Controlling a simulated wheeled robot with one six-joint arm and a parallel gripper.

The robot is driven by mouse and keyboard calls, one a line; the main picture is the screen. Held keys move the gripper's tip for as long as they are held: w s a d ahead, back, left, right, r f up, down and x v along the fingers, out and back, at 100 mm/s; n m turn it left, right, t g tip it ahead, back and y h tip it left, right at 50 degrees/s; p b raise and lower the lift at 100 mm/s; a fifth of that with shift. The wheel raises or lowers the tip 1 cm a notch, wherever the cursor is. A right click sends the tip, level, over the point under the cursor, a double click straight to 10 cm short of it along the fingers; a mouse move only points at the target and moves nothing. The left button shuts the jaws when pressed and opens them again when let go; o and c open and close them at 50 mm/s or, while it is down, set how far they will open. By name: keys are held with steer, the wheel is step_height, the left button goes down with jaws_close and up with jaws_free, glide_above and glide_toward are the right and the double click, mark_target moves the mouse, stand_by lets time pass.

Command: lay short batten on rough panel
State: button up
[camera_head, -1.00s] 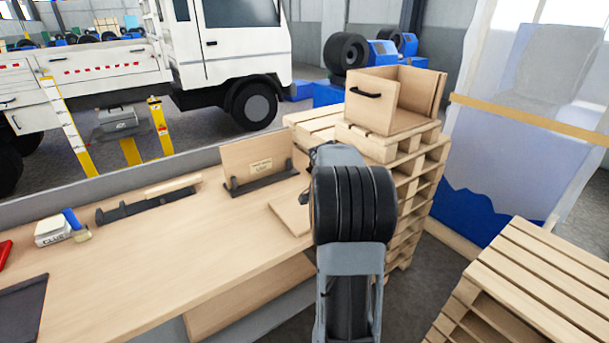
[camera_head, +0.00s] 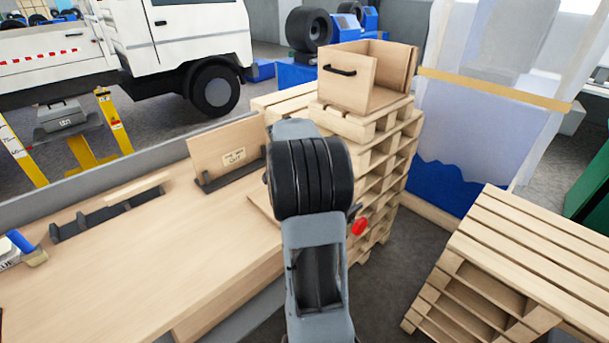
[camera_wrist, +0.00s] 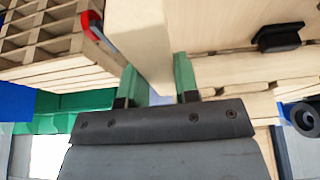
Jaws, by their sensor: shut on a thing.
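My gripper (camera_wrist: 158,85), with green fingertips, is shut on a pale wooden piece that seems to be the short batten (camera_wrist: 147,55). In the head view my own arm hides the fingers and the piece. A flat pale board, perhaps the rough panel (camera_head: 260,208), lies on the bench, partly hidden behind my arm. An upright pale panel (camera_head: 205,146) with a small label stands in a dark holder at the back of the bench.
Another pale strip (camera_head: 138,188) rests on a dark rack (camera_head: 100,215) on the bench (camera_head: 150,260). A wooden box (camera_head: 345,85) with a black handle tops a pallet stack (camera_head: 385,170). A low pallet pile (camera_head: 530,250) stands right. A red round thing (camera_head: 360,226) shows beside my arm.

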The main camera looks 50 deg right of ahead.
steer(key=shift+a, duration=0.2)
step_height(320, 180, down, 10)
steer(key=b, duration=0.8)
steer(key=shift+r+b, duration=0.15)
steer(key=shift+b, duration=0.25)
steer(key=o, duration=1)
steer(key=shift+r, duration=0.1)
steer(key=p+v, duration=0.1)
steer(key=v, duration=1.2)
steer(key=shift+r, duration=0.3)
